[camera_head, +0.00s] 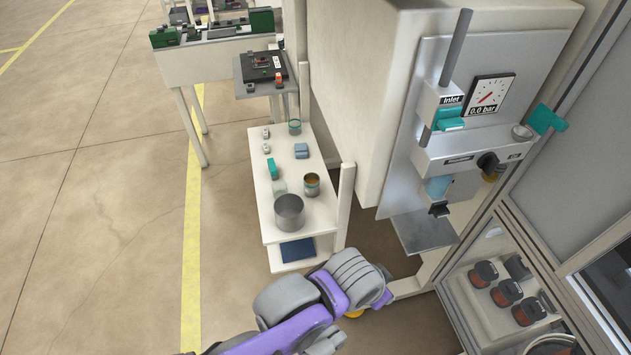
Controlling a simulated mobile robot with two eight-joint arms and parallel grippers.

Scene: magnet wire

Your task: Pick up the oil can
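I cannot tell for sure which thing is the oil can. On the narrow white shelf table (262,207), a small can with a brownish top (312,185) stands upright behind a larger open grey metal pot (289,212). A clear glass (279,187) stands left of the small can. One purple and grey arm of mine crosses the bottom of the view, in front of the shelf table and apart from these things. No gripper fingers show on it. My other arm does not show.
The shelf table also holds a teal object (272,168), blue boxes (301,150) and a glass jar (295,127). A machine panel with a gauge (488,92) and a cabinet with red-and-black items (507,293) stand at right. The floor at left is clear.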

